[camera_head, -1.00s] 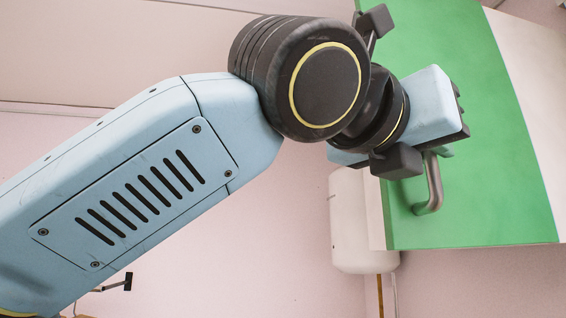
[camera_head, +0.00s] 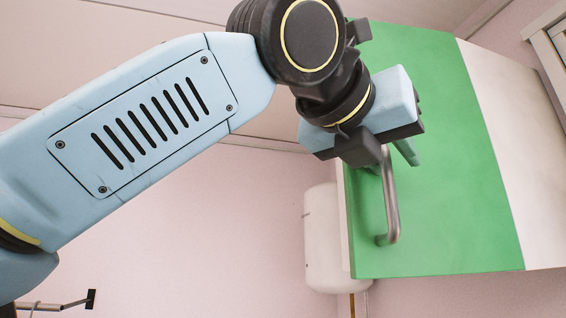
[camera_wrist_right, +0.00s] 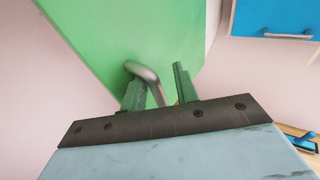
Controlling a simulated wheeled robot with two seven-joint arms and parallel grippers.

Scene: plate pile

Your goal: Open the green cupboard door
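The green cupboard door (camera_head: 440,160) fills the right part of the head view and looks closed. Its grey bar handle (camera_head: 391,205) runs up and down near the door's left edge. My right gripper (camera_head: 394,155) is at the upper end of the handle, its body hiding that end. In the right wrist view, the handle (camera_wrist_right: 147,75) passes between the two green fingers, nearer the left one. A gap shows between the handle and the right finger, so the gripper (camera_wrist_right: 160,88) looks open around the handle. My left gripper is not in view.
A white rounded tank (camera_head: 321,240) hangs on the pink wall left of the cupboard. A blue cupboard (camera_wrist_right: 272,18) with a handle shows at the upper right of the right wrist view. A white cupboard surface (camera_head: 515,150) adjoins the green door.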

